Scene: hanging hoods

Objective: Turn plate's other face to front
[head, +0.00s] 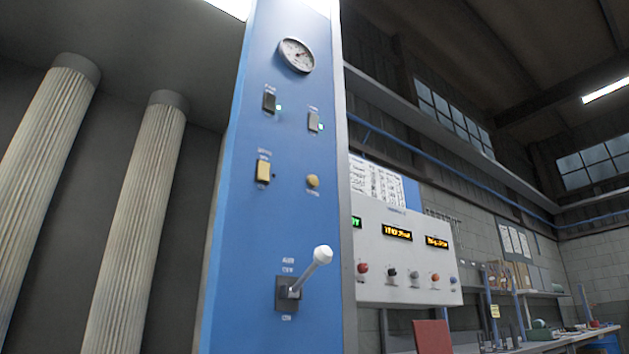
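I cannot make out the plate with certainty in the head view. A small red flat panel (432,337) shows at the bottom edge, cut off by the frame, and I cannot tell what it is. Neither of my grippers is in view.
A tall blue control column (262,210) with a gauge (296,54), switches and a white-knobbed lever (318,262) stands close in front. Ribbed hoses (130,220) hang at left. A white control box (400,275) is behind at right. A cluttered workbench (545,343) lies further right.

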